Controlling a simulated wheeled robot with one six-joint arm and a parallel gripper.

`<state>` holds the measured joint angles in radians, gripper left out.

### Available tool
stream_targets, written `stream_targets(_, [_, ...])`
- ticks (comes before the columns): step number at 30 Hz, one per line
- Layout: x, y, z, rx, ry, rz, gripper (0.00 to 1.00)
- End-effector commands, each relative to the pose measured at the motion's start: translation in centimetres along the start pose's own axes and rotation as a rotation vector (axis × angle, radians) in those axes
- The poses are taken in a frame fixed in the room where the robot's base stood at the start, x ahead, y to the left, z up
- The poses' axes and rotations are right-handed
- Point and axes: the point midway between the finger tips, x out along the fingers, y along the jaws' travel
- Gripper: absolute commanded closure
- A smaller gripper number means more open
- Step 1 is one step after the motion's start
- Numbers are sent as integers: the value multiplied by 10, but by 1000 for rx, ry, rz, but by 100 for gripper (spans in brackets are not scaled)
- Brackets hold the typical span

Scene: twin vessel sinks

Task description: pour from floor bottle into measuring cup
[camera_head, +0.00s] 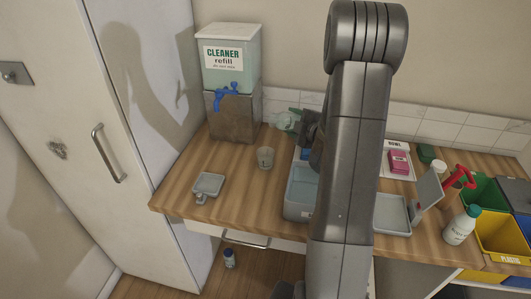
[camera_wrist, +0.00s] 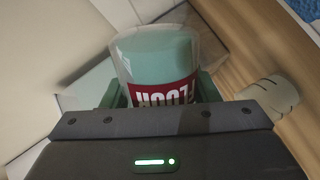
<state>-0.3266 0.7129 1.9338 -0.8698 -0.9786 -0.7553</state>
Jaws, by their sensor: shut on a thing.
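The floor bottle (camera_head: 285,121) is clear with pale green liquid and a red label that reads upside down in the wrist view (camera_wrist: 160,58). My gripper (camera_head: 303,125) is shut on it and holds it tilted, near level, above the back of the counter. The gripper's fingers (camera_wrist: 160,92) lie on both sides of the bottle in the wrist view. The measuring cup (camera_head: 265,158) stands upright on the wooden counter, below and left of the bottle; it also shows in the wrist view (camera_wrist: 270,95), apart from the bottle. The bottle's mouth and the cup's contents are not clear.
A cleaner refill dispenser (camera_head: 232,65) with blue taps stands behind the cup on the left. A grey basin (camera_head: 299,190) is right of the cup, partly behind my arm. A white bottle (camera_head: 461,227) and coloured bins are at right.

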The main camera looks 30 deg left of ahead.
Motion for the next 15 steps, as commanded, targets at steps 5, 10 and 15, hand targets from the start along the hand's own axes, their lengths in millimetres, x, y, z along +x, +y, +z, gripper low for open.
stream_targets(5, [0, 0, 0, -11, -2, 2, 83])
stream_targets(10, [0, 0, 1, -20, -5, 1, 83])
stream_targets(15, [0, -1, 1, -31, -7, 2, 83])
